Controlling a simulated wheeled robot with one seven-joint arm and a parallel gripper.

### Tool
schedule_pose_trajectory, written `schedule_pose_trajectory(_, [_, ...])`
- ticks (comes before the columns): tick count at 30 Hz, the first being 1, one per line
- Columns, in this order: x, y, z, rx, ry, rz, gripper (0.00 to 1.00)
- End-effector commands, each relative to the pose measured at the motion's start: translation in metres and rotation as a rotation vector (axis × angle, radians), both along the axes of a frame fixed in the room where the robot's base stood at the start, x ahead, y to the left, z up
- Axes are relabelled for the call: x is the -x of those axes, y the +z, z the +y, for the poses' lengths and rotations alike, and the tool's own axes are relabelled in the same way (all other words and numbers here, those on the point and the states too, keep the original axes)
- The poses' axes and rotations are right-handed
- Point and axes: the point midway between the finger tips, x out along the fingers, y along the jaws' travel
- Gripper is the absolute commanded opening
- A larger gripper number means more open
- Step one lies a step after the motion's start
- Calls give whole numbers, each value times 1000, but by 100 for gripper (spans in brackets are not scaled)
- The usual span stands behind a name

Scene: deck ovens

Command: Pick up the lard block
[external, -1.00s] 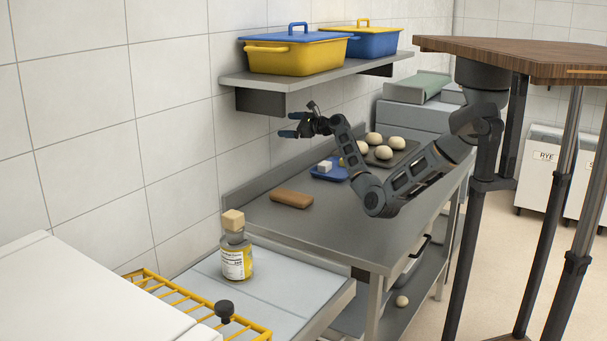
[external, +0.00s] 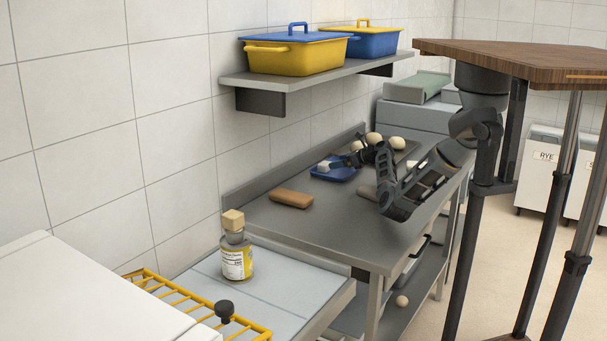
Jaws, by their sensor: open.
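A small whitish block (external: 323,167), which looks like the lard block, sits on a blue tray (external: 340,177) on the steel worktable. My gripper (external: 341,162) is low over the tray, just to the right of the block, with its fingers pointing left toward it. The gripper is open. The fingers are small and dark here, so I cannot tell whether they touch the block or reach around it.
A brown block (external: 291,198) lies nearer on the worktable (external: 310,230). Pale dough balls (external: 397,143) sit behind my arm. A wall shelf (external: 300,78) with a yellow bin (external: 295,58) and a blue bin (external: 372,43) overhangs the back. A bottle (external: 236,255) stands in front.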

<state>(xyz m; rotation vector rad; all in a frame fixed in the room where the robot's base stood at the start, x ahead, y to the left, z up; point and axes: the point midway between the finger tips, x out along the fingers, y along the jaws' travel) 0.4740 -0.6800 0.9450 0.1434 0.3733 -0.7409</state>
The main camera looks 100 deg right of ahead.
Motion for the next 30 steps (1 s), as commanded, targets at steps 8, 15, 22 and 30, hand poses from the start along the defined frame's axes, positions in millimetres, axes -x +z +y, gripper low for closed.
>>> schedule_pose_trajectory(8, [-16, -11, -16, -6, 1, -2, 96])
schedule_pose_trajectory(15, [-35, -18, -35, -6, 1, -2, 96])
schedule_pose_trajectory(22, [-49, -27, -49, -4, -1, -1, 96])
schedule_pose_trajectory(30, [-50, -28, -50, -4, 0, 0, 96])
